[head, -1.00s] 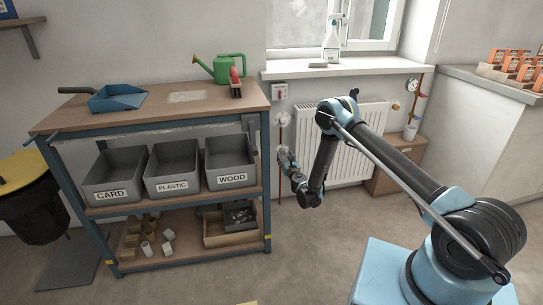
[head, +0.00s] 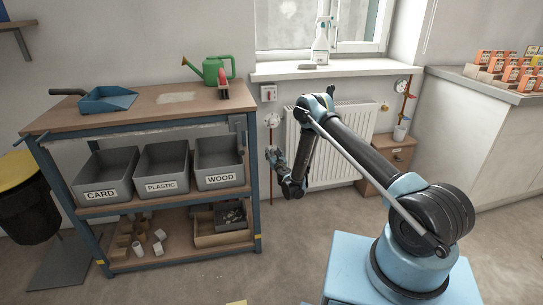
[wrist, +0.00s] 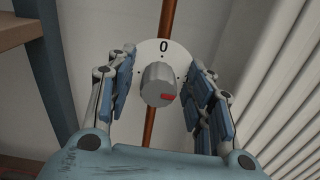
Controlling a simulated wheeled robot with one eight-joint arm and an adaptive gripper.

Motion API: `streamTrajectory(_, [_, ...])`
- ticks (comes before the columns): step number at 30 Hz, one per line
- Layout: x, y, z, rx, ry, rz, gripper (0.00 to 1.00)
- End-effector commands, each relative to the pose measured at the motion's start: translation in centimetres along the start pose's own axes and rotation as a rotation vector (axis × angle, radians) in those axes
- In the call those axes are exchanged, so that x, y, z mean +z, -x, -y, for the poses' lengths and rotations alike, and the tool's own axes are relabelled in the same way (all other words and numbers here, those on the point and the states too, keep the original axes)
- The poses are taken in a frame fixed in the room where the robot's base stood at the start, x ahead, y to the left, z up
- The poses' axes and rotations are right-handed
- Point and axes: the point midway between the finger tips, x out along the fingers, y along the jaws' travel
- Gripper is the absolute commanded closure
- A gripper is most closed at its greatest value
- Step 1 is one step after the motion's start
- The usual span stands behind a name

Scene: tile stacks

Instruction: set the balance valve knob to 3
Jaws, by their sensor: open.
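The balance valve knob (wrist: 158,86) is a grey cylinder on a white round dial (wrist: 150,50), in the middle of the wrist view. A "0" is printed at the top of the dial, with small dots around it. The knob's red mark (wrist: 167,97) faces lower right, away from the 0. My gripper (wrist: 161,66) is open, its blue-padded fingers on the left and right of the knob with gaps visible. In the head view my gripper (head: 272,157) is at the wall right of the shelf, below a small pale disc on a pipe. Other dial numbers are not readable.
A copper pipe (wrist: 166,18) runs behind the dial. A white radiator (head: 342,140) is close on the right. The shelf bench (head: 252,180) with grey bins stands close on the left. A wall switch (head: 268,93) is above, under the window sill (head: 340,68).

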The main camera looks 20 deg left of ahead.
Motion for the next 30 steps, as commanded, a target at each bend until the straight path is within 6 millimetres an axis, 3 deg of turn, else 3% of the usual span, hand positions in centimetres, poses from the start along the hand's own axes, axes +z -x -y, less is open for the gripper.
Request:
streamTrajectory(3, [0.0,0.01,-0.02,0.0,0.0,0.0,0.52])
streamTrajectory(9, [0.01,0.02,0.04,0.0,0.0,0.0,0.97])
streamTrajectory(20, [0.05,0.01,0.43,-0.004,-0.029,0.001,0.97])
streamTrajectory(30, [0.04,-0.08,0.57,-0.005,-0.234,0.001,0.97])
